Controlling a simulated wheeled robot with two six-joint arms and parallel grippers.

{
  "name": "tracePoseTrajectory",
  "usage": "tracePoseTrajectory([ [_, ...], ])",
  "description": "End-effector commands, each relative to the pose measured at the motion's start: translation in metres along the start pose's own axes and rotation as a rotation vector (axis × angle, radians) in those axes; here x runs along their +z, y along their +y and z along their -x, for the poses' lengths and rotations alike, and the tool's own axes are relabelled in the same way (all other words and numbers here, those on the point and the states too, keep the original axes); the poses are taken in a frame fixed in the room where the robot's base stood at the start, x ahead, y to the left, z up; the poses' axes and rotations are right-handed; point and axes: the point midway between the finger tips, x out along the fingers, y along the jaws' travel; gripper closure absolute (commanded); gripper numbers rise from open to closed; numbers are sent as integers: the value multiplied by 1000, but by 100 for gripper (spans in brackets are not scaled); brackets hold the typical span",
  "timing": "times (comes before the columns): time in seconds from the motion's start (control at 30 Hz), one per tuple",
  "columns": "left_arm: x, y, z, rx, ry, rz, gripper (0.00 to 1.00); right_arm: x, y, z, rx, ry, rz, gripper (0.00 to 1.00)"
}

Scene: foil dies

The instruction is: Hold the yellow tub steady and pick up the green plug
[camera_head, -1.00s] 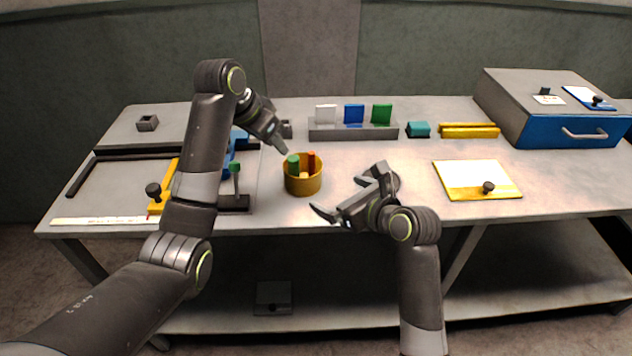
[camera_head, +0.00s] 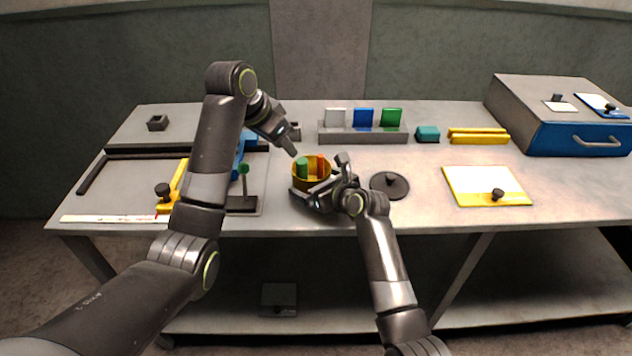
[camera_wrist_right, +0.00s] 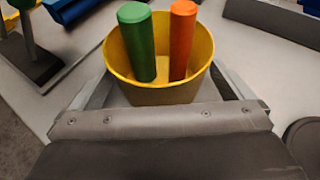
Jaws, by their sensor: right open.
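The yellow tub (camera_head: 297,181) stands on the table near the front middle and also shows in the right wrist view (camera_wrist_right: 165,95). The green plug (camera_head: 302,168) stands in it on the left, leaning slightly in the right wrist view (camera_wrist_right: 138,45). My right gripper (camera_head: 320,183) is open at the tub's front, with one finger on each side of it in the wrist view; contact is unclear. My left gripper (camera_head: 289,146) is just above and behind the tub's left rim. Its fingers overlap, so their opening is unclear.
An orange-red plug (camera_wrist_right: 182,42) stands beside the green one in the tub. A dark round disc (camera_head: 390,184) lies right of the tub. A green-knobbed stand (camera_head: 244,185) is at left. A grey rack (camera_head: 362,138) with coloured plates stands behind.

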Motion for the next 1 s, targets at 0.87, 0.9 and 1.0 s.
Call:
tracePoseTrajectory([
  [0.87,0,0,0,0,0,0,64,0,0,-7,-1,1,0,38],
  [0.9,0,0,0,0,0,0,64,0,0,-7,-1,1,0,38],
  [1.0,0,0,0,0,0,0,64,-1,0,-7,-1,1,0,38],
])
